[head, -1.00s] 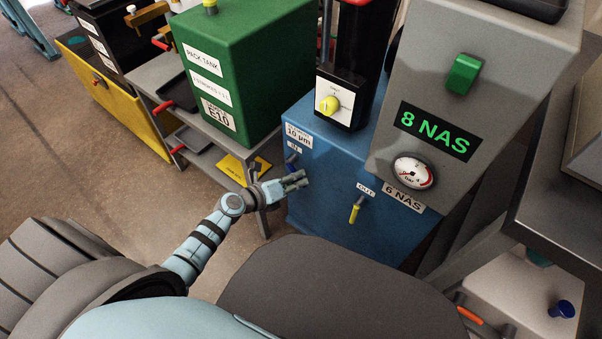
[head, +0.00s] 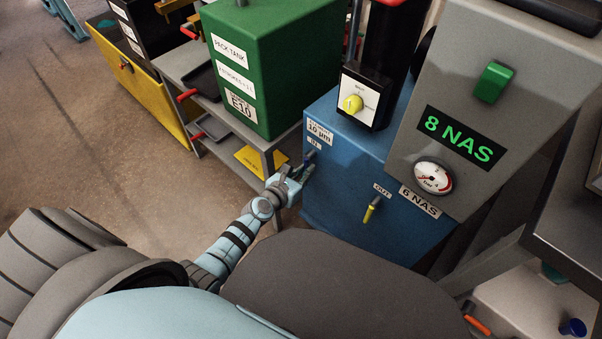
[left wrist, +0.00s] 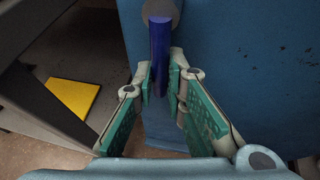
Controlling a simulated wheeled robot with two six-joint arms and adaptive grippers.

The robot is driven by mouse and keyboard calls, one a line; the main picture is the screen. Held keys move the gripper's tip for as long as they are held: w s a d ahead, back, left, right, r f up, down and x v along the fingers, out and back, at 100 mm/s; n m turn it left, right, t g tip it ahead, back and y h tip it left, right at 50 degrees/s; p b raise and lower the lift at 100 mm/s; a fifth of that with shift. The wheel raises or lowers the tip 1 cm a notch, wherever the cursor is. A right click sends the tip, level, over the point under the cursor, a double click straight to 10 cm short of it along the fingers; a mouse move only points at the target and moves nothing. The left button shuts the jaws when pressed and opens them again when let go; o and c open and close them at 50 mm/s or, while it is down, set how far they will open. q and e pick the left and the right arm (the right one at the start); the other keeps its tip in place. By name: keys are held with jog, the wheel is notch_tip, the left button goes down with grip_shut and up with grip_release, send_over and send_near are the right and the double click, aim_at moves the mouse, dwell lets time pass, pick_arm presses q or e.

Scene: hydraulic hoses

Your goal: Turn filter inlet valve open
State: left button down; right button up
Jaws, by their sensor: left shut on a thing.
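The blue filter unit (head: 350,200) stands right of centre in the head view. Its inlet valve, near the IN label (head: 314,142), has a dark blue lever (left wrist: 160,50), seen close up in the left wrist view. My left gripper (left wrist: 161,82) has its two green-padded fingers on either side of the lever's lower end and is shut on it. In the head view, my left gripper (head: 303,174) is at the unit's left face, partly covering the lever. My right gripper is not in view.
A yellow-handled OUT valve (head: 371,209) sits right of the inlet. The green tank (head: 275,65) stands on a grey bench at left, with a yellow card (head: 254,160) near its corner. A grey panel with a gauge (head: 433,178) rises at right.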

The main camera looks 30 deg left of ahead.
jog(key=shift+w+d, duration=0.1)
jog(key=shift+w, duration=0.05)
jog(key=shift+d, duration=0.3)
pick_arm(q)
jog(key=c, duration=1.6)
grip_release()
jog(key=shift+a, duration=0.1)
jog(key=shift+c, duration=0.2)
jog(key=d+v, duration=0.1)
jog(key=v, duration=1.1)
jog(key=shift+a, duration=0.35)
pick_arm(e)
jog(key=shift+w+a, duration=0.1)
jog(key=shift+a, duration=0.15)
